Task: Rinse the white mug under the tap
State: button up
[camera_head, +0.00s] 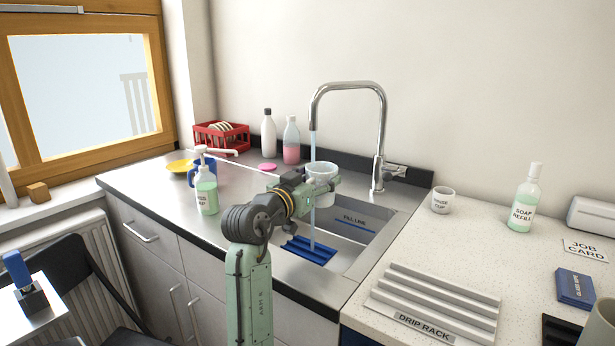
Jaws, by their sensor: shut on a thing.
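The white mug (322,178) is in my gripper (308,186), held above the sink (372,216). The mug looks roughly upright. The tap (383,140) is a tall chrome arch behind the sink, with its lever at the right of its base. A pale blue stream of water (312,148) comes down from the spout at the mug. The stream also shows below the mug, down toward the blue rack in the sink. I cannot tell whether water enters the mug or passes beside it. The fingertips are partly hidden by the wrist and the mug.
A blue ribbed rack (308,251) lies in the sink. A soap bottle (206,190) stands left of my arm. The red basket (221,137) and bottles are at the back. A small white cup (442,199), soap refill (525,198) and drip rack (435,302) are on the right counter.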

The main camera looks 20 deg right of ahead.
jog(key=shift+r, duration=0.1)
jog(key=s+r+p, duration=0.2)
jog(key=s+r, duration=0.2)
jog(key=s, duration=0.1)
jog(key=shift+a, duration=0.25)
dwell(0.3)
jog(key=shift+s+f, duration=0.1)
jog(key=shift+f, duration=0.05)
dwell(0.5)
